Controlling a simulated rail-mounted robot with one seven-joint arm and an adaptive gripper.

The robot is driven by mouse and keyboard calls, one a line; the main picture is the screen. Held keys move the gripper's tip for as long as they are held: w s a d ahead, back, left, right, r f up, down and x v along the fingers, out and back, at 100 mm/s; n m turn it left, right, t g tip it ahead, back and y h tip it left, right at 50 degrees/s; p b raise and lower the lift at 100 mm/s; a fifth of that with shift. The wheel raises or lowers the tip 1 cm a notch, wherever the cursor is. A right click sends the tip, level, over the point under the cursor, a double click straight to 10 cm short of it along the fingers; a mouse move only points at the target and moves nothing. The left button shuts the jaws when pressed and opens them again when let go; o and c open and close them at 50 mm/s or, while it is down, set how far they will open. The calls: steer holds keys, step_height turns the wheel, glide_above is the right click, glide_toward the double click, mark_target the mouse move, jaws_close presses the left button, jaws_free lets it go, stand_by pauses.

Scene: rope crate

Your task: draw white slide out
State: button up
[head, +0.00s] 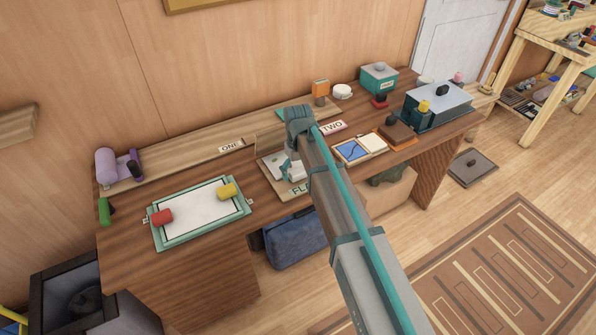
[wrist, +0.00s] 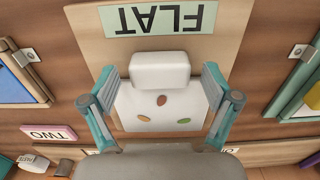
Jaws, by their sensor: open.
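A flat white piece (wrist: 180,110), seemingly the white slide, lies on a wooden board (wrist: 85,20) marked FLAT in the wrist view. It has a raised white block (wrist: 160,72) at its edge towards the FLAT label (wrist: 158,19) and several small coloured ovals on its face. My gripper (wrist: 160,85) is open, with one teal finger on each side of the block and a gap on both sides. In the head view my gripper (head: 291,170) is over the FLAT board (head: 287,193); it and my arm hide part of the white piece.
A teal-framed white board (head: 197,213) with red and yellow pieces is at the left of the desk (head: 120,240). ONE (head: 230,146) and TWO (head: 333,127) labels lie behind.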

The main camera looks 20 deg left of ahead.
steer(key=shift+f, duration=0.4)
jaws_close()
steer(key=s+d, duration=0.5)
steer(key=shift+s+d+p, duration=0.15)
steer(key=shift+d+p, duration=0.05)
steer(key=shift+p, duration=0.15)
jaws_free()
step_height(320, 180, up, 12)
stand_by(0.8)
